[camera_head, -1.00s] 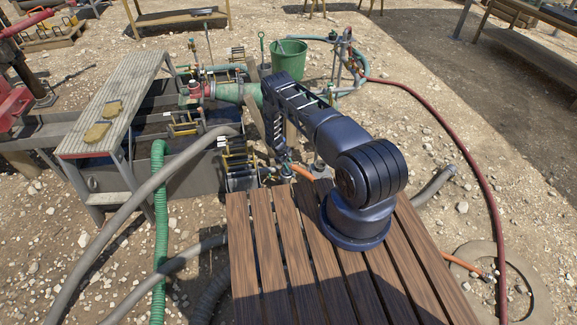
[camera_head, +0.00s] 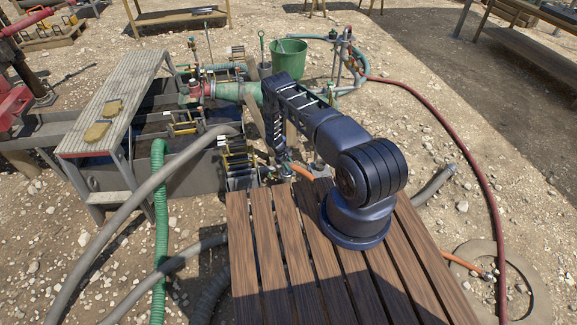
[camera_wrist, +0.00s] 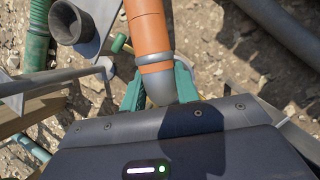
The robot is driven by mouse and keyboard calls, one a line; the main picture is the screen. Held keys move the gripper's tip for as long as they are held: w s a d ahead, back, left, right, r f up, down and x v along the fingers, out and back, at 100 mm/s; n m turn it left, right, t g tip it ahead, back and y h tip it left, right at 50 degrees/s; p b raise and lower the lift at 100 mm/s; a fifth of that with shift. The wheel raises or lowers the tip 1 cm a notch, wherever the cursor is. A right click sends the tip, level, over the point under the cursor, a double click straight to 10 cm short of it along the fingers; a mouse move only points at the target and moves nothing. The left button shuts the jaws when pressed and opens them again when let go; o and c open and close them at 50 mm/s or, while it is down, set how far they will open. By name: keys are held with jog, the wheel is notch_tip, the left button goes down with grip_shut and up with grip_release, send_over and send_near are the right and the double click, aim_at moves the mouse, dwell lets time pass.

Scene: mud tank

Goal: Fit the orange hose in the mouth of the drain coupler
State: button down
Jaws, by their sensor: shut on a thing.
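In the head view a short piece of the orange hose (camera_head: 303,173) shows beside my forearm, above the far edge of the wooden deck. A dark grey open mouth (camera_wrist: 84,22), which looks like the drain coupler, lies left of the hose in the wrist view. The hose end is apart from it.
A grey metal tank (camera_head: 195,168) and a step bench (camera_head: 115,100) stand at the left. Grey hoses (camera_head: 165,180) and a green ribbed hose (camera_head: 159,215) cross in front. A green bucket (camera_head: 290,58) stands behind my arm.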

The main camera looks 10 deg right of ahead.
jog(key=shift+f, duration=0.2)
jog(key=c, duration=1)
grip_release()
jog(key=shift+o, duration=0.2)
jog(key=v, duration=1)
jog(key=shift+a+r, duration=0.15)
jog(key=shift+r, duration=0.15)
jog(key=shift+w, duration=0.1)
